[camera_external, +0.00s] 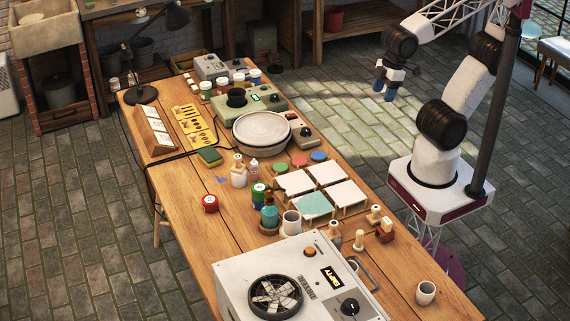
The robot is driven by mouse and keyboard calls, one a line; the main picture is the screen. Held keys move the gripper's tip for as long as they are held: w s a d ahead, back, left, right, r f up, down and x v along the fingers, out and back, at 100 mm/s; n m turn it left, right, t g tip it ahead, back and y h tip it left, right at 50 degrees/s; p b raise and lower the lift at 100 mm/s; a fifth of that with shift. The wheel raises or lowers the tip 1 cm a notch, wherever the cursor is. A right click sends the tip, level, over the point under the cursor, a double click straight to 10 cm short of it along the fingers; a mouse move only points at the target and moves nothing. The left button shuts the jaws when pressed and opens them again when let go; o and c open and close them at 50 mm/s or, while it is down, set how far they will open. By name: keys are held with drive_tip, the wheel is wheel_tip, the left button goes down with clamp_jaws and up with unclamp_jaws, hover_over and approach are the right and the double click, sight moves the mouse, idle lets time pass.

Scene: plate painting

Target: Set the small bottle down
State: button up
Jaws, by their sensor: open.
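My gripper (384,91) is at the upper right, over the floor beyond the table's right edge. Its blue fingertips point down, and it is open with nothing visible between them. A small white bottle (254,168) stands upright near the middle of the table, right of a white tool jar (239,176). I cannot tell which of these is the task's small bottle. My gripper is far from both and touches neither.
The wooden table (185,235) holds a round wheel (262,132), square white tiles (346,193), a white mug (291,223), a red tin (210,204) and a large fan box (300,285). The table's left front is mostly clear. A cup (426,293) stands at the front right.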

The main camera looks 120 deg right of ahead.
drive_tip(key=shift+o, duration=0.5)
drive_tip(key=w+d+f+t+h, duration=0.1)
drive_tip(key=w+d+f, duration=0.25)
drive_tip(key=w, duration=0.35)
drive_tip(key=w+d+f+t, duration=0.1)
drive_tip(key=w+d+f, duration=0.25)
drive_tip(key=w, duration=0.45)
drive_tip(key=w+d+f+t+h, duration=0.1)
drive_tip(key=w+d+f+t, duration=0.15)
drive_tip(key=w+d, duration=0.35)
approach(254, 169)
drive_tip(key=d+f+t+y, duration=0.2)
drive_tip(key=d, duration=0.1)
drive_tip(key=shift+s+d+f, duration=0.1)
drive_tip(key=shift+s+f, duration=0.05)
drive_tip(key=shift+f, duration=0.2)
drive_tip(key=shift+f, duration=0.1)
drive_tip(key=shift+x, duration=1.2)
